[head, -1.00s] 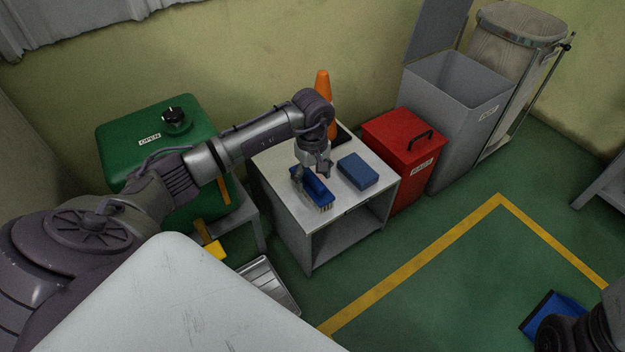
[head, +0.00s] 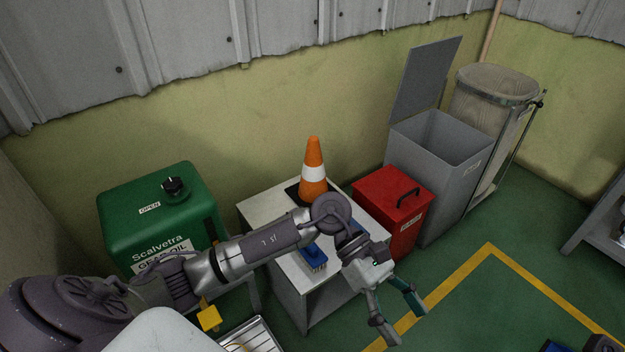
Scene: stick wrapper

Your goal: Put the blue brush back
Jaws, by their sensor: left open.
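The blue brush (head: 314,258) rests on the top of the small grey cabinet (head: 262,207), with its pale bristles toward the front edge. My left arm passes in front of the cabinet and hides part of the brush. My left gripper (head: 405,324) is open and empty, in front of and to the right of the cabinet, apart from the brush. My right gripper does not show; only a dark part of my right side shows at the bottom right corner.
An orange cone (head: 313,172) stands at the back of the cabinet top. A red bin (head: 385,205) and an open grey bin (head: 445,170) stand to the right. A green drum (head: 150,215) stands left. The yellow-lined floor (head: 490,300) is mostly clear.

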